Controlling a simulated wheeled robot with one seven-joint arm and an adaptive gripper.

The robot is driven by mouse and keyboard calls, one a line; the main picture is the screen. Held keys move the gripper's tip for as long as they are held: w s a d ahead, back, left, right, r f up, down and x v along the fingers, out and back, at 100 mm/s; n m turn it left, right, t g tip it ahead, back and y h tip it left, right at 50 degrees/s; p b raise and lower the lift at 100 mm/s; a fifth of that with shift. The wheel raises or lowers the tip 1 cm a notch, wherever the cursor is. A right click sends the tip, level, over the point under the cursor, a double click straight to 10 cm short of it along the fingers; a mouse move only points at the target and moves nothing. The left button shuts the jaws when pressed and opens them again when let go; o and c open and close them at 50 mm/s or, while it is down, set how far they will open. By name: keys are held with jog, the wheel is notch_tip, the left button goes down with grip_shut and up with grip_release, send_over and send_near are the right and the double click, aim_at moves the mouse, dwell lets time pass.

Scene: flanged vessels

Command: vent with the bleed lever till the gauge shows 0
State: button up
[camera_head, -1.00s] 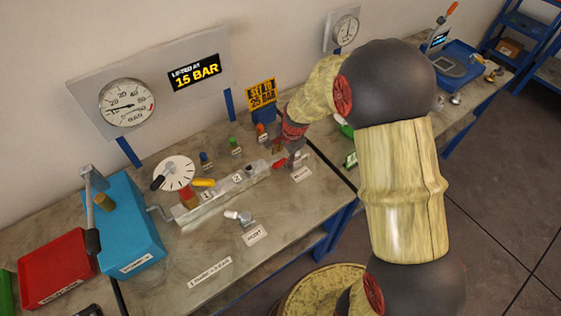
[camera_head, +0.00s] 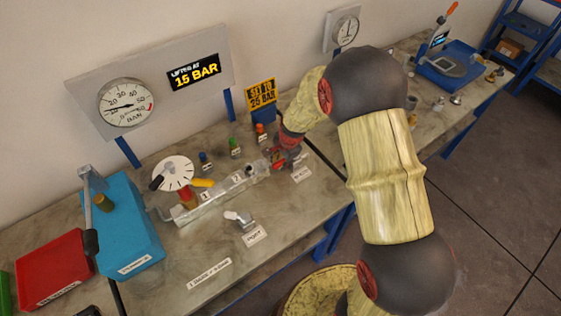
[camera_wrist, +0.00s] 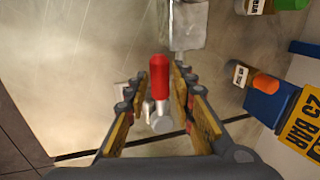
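The red bleed lever (camera_wrist: 159,75) points up the wrist view from a silver fitting (camera_wrist: 158,118) at the end of the metal block (camera_head: 222,193). My gripper (camera_wrist: 156,85) is open, with one finger on each side of the lever and a gap visible on both sides. In the head view my gripper (camera_head: 284,157) is over the block's right end and mostly hides the lever. The large round gauge (camera_head: 127,103) on the wall panel has its needle pointing left, at the low part of its scale; the exact value is too small to read.
A white dial (camera_head: 173,172) stands over the block's left end. Small coloured-top parts stand behind the block. A blue pump (camera_head: 124,225) and red tray (camera_head: 55,270) are left.

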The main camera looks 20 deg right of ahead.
grip_shut()
dwell(0.4)
jog(key=shift+s+b, duration=0.1)
jog(key=shift+b, duration=0.25)
jog(key=s+n+b, duration=0.1)
jog(key=n+b, duration=0.1)
jog(key=d+n+b, duration=0.1)
jog(key=b, duration=0.1)
jog(key=shift+s+d+f+n+y, duration=0.15)
jog(key=shift+s+f+n+y, duration=0.05)
jog(key=shift+s+n+y, duration=0.2)
jog(key=s+d+n+g+y+b, duration=0.1)
jog(key=s+d+n+g+b, duration=0.1)
jog(key=d+n, duration=0.6)
jog(key=shift+d+r+n+g, duration=0.2)
jog(key=shift+n+g, duration=0.6)
jog(key=shift+n, duration=2.3)
jog(key=shift+w, duration=0.1)
